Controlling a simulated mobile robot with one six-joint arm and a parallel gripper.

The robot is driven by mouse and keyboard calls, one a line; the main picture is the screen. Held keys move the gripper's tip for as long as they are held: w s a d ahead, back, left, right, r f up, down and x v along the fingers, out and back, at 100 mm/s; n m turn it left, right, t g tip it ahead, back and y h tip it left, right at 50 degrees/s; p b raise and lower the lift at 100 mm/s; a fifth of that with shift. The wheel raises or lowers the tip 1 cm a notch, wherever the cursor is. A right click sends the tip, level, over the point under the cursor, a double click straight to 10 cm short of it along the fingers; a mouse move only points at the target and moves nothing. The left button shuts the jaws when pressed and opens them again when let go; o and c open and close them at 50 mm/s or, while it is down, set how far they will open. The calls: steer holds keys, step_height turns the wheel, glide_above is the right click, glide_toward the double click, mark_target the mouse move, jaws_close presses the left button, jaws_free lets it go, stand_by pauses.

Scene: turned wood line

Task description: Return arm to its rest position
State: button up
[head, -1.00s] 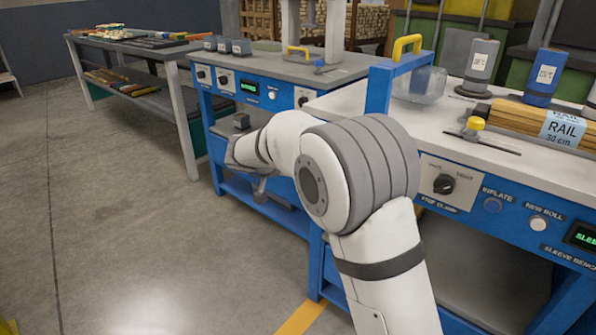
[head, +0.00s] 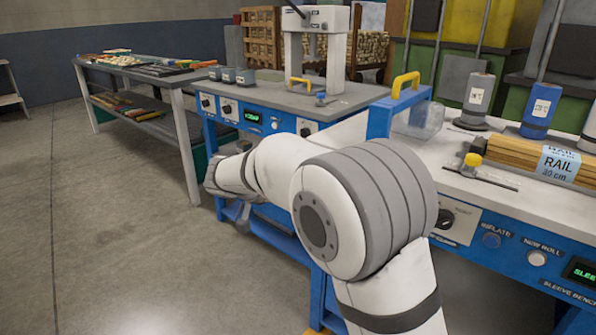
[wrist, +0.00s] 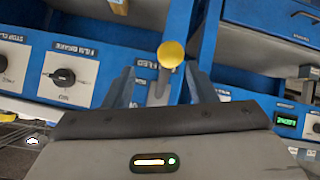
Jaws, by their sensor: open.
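My arm reaches out from the bottom of the head view, its big grey-banded elbow in front of the blue benches. My gripper (wrist: 163,90) shows in the wrist view as two grey fingers set apart, with nothing held between them. A yellow round knob (wrist: 171,54) shows in line with the gap between the fingers, and I cannot tell how far beyond them it is. In the head view the end of my arm is folded low in front of the left blue bench (head: 252,117), where the gripper is small and partly hidden.
The right blue bench (head: 490,215) carries a wood bundle labelled RAIL (head: 560,165), a clear jar (head: 425,118) and blue and grey rolls (head: 541,110). A grey table (head: 178,80) stands back left. The floor at left is clear.

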steer(key=s+d+r+n+g+y+p, duration=0.2)
steer(key=s+d+r+g+p, duration=0.2)
steer(key=s+d+r+p, duration=1.05)
steer(key=s+d+r+n+y+p, duration=0.1)
steer(key=s+d+r+y+p, duration=0.1)
steer(key=s+d+r+p, duration=0.2)
steer(key=s+d+r+n+g+y+p, duration=0.1)
steer(key=s+d+r+y+p, duration=0.2)
steer(key=s+r+p, duration=0.5)
steer(key=s+d+p, duration=0.1)
steer(key=s+p, duration=0.2)
steer(key=s, duration=0.1)
steer(key=shift+s+r+p, duration=0.15)
steer(key=shift+s+p, duration=0.05)
steer(key=shift+p, duration=0.1)
